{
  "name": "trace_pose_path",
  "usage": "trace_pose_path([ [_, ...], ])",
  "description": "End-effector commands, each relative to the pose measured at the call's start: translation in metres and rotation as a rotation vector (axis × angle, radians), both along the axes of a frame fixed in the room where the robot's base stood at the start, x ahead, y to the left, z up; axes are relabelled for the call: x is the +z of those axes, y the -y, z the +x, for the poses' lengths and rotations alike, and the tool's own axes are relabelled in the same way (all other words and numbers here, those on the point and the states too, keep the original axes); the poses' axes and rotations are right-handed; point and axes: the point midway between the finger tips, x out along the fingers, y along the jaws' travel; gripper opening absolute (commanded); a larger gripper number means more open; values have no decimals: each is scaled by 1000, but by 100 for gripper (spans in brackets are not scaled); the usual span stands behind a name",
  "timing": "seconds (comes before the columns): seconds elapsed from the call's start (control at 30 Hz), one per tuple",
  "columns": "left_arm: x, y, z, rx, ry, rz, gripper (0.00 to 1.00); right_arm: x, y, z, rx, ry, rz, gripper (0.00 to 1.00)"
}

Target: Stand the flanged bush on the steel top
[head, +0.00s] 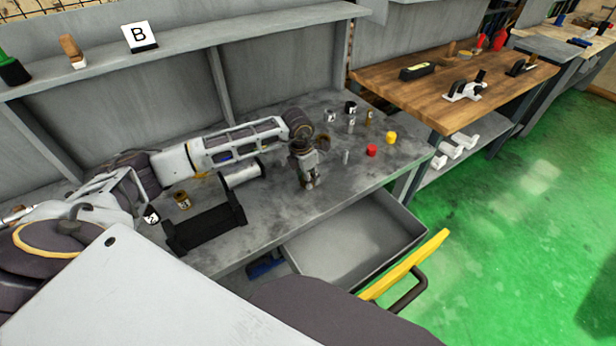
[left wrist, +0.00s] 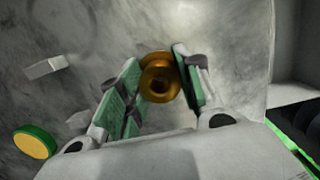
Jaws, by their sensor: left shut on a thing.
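My left gripper (head: 308,184) points down just above the steel top (head: 272,208) of the bench, left of the open drawer. In the left wrist view, its green-padded fingers (left wrist: 158,88) are shut on the brass flanged bush (left wrist: 160,78). The bush shows its round flange and dark bore toward the wrist camera. In the head view the bush is hidden by the gripper, and I cannot tell whether its lower end touches the steel. My right gripper is not in view.
Red (head: 371,150) and yellow (head: 391,137) caps and several small parts stand to the right on the bench. A black holder (head: 205,228) sits to the left, beside a brass piece (head: 183,200). The drawer (head: 345,240) is open at the front. Clear steel lies around the gripper.

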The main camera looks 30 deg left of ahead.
Motion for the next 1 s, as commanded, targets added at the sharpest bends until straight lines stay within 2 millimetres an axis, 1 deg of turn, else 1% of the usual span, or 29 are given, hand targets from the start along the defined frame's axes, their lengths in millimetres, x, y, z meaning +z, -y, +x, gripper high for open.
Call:
trace_pose_path([
  [0.47, -2, 0, 0, 0, 1, -1, 1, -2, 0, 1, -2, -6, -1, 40],
  [0.5, -2, 0, 0, 0, 0, 0, 37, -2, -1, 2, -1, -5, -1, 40],
  [0.63, -2, 0, 0, 0, 0, 0, 54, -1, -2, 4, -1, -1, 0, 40],
  [0.67, -2, 0, 0, 0, 0, 0, 56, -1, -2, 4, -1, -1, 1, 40],
  [1.0, -2, 0, 0, 0, 0, 0, 56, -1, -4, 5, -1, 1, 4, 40],
])
